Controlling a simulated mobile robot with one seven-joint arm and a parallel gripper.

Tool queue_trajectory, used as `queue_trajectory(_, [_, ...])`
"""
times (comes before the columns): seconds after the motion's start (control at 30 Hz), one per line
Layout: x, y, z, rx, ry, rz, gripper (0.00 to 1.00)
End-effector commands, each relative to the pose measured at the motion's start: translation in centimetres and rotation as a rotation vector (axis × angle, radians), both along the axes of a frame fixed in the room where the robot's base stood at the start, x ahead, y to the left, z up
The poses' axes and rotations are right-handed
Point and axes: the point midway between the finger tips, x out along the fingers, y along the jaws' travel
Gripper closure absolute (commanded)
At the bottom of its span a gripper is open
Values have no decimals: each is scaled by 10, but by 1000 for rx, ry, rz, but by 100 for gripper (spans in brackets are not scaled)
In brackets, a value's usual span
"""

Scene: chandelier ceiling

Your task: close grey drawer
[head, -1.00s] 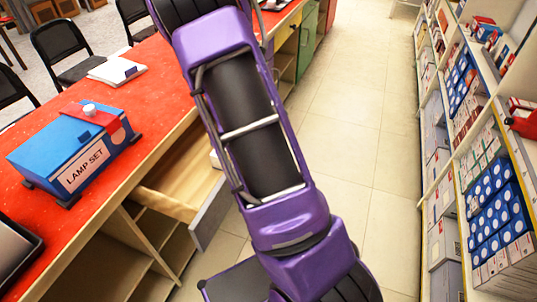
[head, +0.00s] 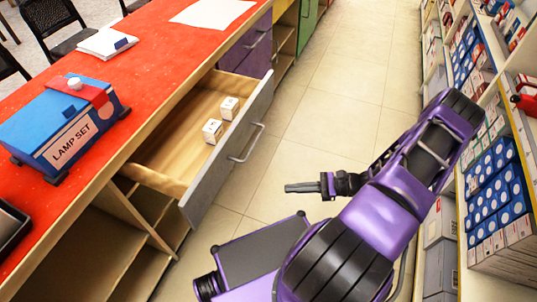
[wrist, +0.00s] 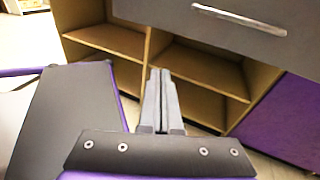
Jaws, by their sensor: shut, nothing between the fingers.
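The grey drawer (head: 206,190) is pulled out from under the red counter in the head view. Its wooden inside shows, with two small white boxes (head: 229,107) in it. Its silver handle (head: 246,142) is on the outer face. My gripper (head: 287,188) is in the aisle, to the right of the drawer front and apart from it, fingers pointing left. In the wrist view my gripper (wrist: 162,77) is shut and empty, and the grey drawer front (wrist: 215,28) with its handle (wrist: 238,19) is at the top.
A blue lamp set box (head: 62,120) stands on the red counter (head: 165,72). Open wooden shelves (wrist: 190,72) are below the drawer. A purple drawer (head: 246,47) is farther along. Stocked shelves (head: 495,170) line the right side. The tiled aisle (head: 345,90) is clear ahead.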

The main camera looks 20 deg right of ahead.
Motion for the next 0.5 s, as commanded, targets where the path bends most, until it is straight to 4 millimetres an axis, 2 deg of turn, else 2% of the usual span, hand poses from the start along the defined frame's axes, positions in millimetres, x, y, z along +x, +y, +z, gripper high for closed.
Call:
queue_trajectory(0.1, [7, -7, 15, 163, -52, -173, 100])
queue_trajectory(0.2, [13, -15, 26, 250, -89, -267, 100])
queue_trajectory(0.37, [17, -22, 35, 309, -120, -333, 100])
queue_trajectory(0.5, [24, -14, 38, 315, -122, -336, 100])
